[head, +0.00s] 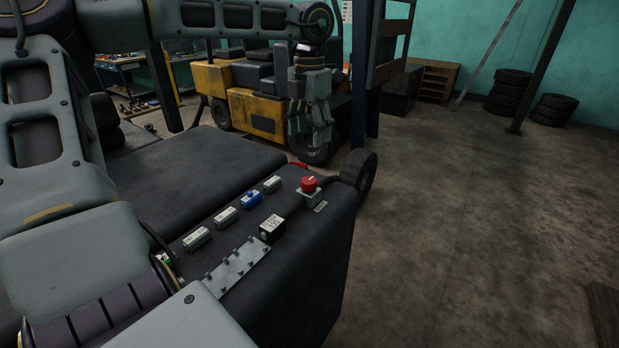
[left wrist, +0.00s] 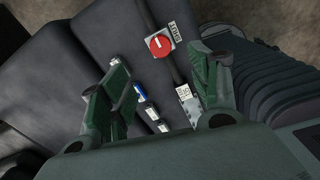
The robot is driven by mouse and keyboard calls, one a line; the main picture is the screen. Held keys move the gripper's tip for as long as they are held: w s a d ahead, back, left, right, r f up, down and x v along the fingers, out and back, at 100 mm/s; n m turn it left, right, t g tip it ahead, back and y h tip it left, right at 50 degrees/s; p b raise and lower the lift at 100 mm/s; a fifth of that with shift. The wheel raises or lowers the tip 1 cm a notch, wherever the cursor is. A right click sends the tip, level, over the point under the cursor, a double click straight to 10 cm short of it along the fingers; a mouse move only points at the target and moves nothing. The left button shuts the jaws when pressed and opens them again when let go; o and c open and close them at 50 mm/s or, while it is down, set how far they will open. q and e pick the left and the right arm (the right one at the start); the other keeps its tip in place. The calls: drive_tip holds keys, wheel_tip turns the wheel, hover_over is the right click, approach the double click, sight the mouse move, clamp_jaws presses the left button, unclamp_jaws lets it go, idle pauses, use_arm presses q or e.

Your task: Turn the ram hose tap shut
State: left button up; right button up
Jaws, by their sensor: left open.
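A round red knob (head: 309,184) sits on a grey square base on the black console (head: 325,245). In the left wrist view the red knob (left wrist: 159,44) has a white bar across its face and a small label plate beside it. No legible marking names it as the ram hose tap. My left gripper (head: 311,138) hangs fingers down, above and apart from the console. In the left wrist view its fingers (left wrist: 165,97) are spread and empty, with the knob beyond them towards the picture's top. My right gripper is out of view.
A pegged plate (head: 238,263) lies nearer. A red lever (head: 298,164) is at the far edge. A yellow forklift (head: 255,108) stands behind.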

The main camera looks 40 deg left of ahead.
sight(309, 180)
use_arm(q)
drive_tip(key=shift+f, duration=0.1)
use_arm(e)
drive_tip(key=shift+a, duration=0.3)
use_arm(q)
wheel_tip(309, 180, down, 14)
drive_tip(key=shift+r+p, duration=0.2)
drive_tip(key=shift+p, duration=0.85)
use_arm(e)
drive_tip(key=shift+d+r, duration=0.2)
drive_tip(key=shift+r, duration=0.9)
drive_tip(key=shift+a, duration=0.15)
use_arm(q)
drive_tip(key=shift+c, duration=1.3)
drive_tip(key=c, duration=0.8)
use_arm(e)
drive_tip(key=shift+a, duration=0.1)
